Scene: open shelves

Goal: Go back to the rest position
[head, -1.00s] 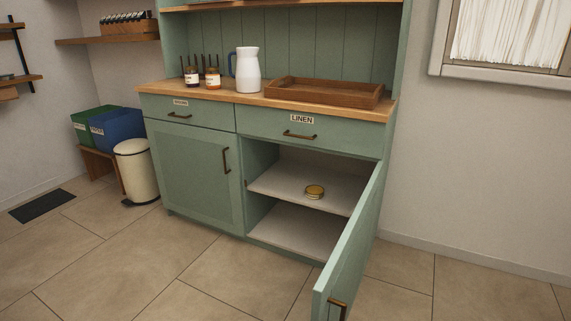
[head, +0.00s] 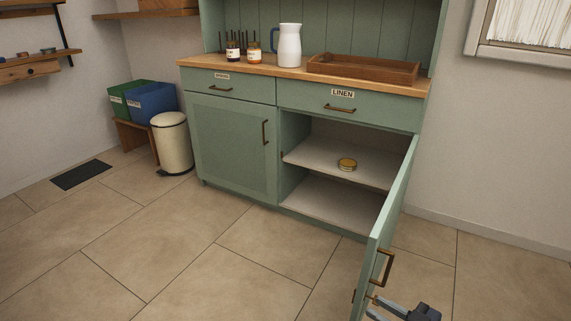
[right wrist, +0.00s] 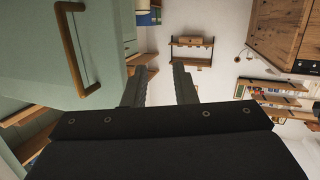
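My right gripper (head: 373,306) shows at the bottom right of the head view, beside the handle (head: 383,267) of the open lower cabinet door (head: 392,226). In the right wrist view, the two fingers of this gripper (right wrist: 160,82) stand apart with nothing between them. The door handle (right wrist: 73,50) is left of the fingers there, outside the gap. My left gripper is in neither view.
The green cabinet (head: 232,146) has a gold-lidded jar (head: 347,164) on its inner shelf. A tray (head: 362,69), a jug (head: 289,45) and small bottles stand on the counter. A cream bin (head: 172,145) stands at left. The tiled floor (head: 190,245) in front is clear.

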